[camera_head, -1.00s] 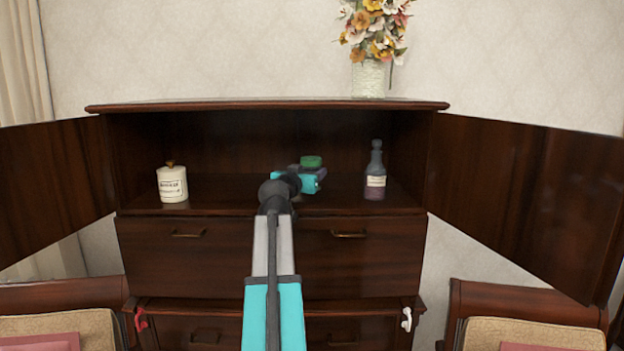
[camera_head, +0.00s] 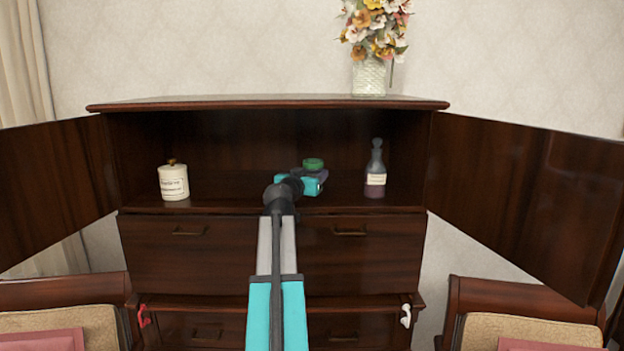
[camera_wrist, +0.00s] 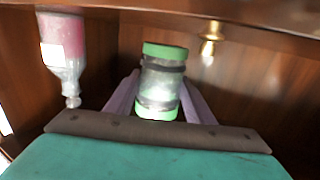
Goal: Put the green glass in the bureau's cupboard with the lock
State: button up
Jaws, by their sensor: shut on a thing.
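The green glass (camera_head: 313,163) is inside the upper open cupboard (camera_head: 235,204) of the dark wooden bureau (camera_head: 270,102); only its green top shows in the head view. In the wrist view the glass (camera_wrist: 160,82) has green ends and a clear middle. My gripper (camera_head: 308,182) is shut on it, with a finger on each side (camera_wrist: 160,105). The arm hides part of the shelf, and whether the glass touches the shelf cannot be told. A small brass-coloured thing (camera_wrist: 210,44) shows near the glass in the wrist view; I cannot tell whether it is the lock.
A white lidded jar (camera_head: 173,184) stands at left. Both cupboard doors (camera_head: 60,185) (camera_head: 520,195) are swung wide open. A flower vase (camera_head: 369,78) stands on top. Chairs (camera_head: 525,300) flank the bureau.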

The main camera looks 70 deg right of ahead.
jog(key=shift+f+p, duration=0.35)
jog(key=shift+f, duration=0.55)
jog(key=shift+f+b, duration=0.25)
jog(key=shift+b, duration=0.1)
jog(key=o, duration=1.2)
jog(key=shift+o, duration=0.2)
jog(key=shift+r+p, duration=0.25)
jog(key=shift+p, duration=0.1)
jog(key=shift+a+f, duration=0.1)
jog(key=shift+a, duration=0.15)
jog(key=a+b, duration=0.4)
jog(key=a, duration=0.6)
jog(key=shift+a, duration=0.2)
jog(key=shift+a+r, duration=0.25)
jog(key=shift+a, duration=0.35)
jog(key=shift+w, duration=0.1)
